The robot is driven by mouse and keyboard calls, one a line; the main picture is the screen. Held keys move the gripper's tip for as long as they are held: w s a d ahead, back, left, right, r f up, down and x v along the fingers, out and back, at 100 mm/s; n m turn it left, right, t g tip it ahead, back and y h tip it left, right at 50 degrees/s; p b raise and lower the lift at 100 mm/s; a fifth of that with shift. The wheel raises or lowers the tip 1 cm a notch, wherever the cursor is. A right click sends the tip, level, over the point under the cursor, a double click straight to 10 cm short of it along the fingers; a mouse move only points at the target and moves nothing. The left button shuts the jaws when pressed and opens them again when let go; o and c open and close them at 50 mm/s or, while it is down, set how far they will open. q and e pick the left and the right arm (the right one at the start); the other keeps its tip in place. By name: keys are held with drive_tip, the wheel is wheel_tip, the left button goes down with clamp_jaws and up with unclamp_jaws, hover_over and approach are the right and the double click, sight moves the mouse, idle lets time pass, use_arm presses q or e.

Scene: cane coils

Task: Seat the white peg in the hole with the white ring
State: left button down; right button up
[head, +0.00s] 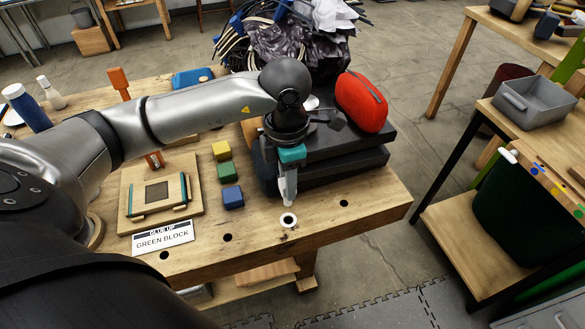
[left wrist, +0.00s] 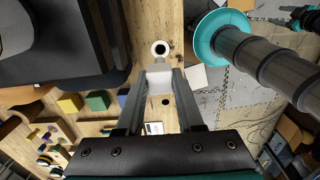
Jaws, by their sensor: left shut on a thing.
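My left gripper (head: 287,190) points down over the front part of the wooden bench, shut on the white peg (head: 287,201). In the left wrist view the peg (left wrist: 158,78) shows as a pale block between the fingertips (left wrist: 158,88). The hole with the white ring (head: 289,226) is in the bench top, just in front of the peg's lower end in the head view. The ring (left wrist: 153,49) also shows just beyond the peg in the wrist view. The peg looks roughly upright and apart from the ring; its height above the bench is hard to tell.
Plain holes (head: 227,237) lie along the bench front (head: 262,255). Yellow (head: 221,149), green (head: 227,171) and blue (head: 232,196) blocks stand left of the gripper. Dark cases (head: 335,170) and a red case (head: 361,101) stand close behind and right. A "GREEN BLOCK" card (head: 163,236) lies at left.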

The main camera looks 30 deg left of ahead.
idle(0.4)
use_arm(q)
drive_tip(key=b, duration=0.6)
approach(288, 212)
drive_tip(key=shift+s+d+f, duration=0.6)
drive_tip(key=shift+s, duration=0.25)
drive_tip(key=shift+b, duration=0.3)
idle(0.9)
drive_tip(key=shift+f+b, duration=2.55)
drive_tip(key=shift+f, duration=0.3)
drive_tip(key=shift+c, duration=2.3)
unclamp_jaws()
drive_tip(key=shift+r, duration=0.1)
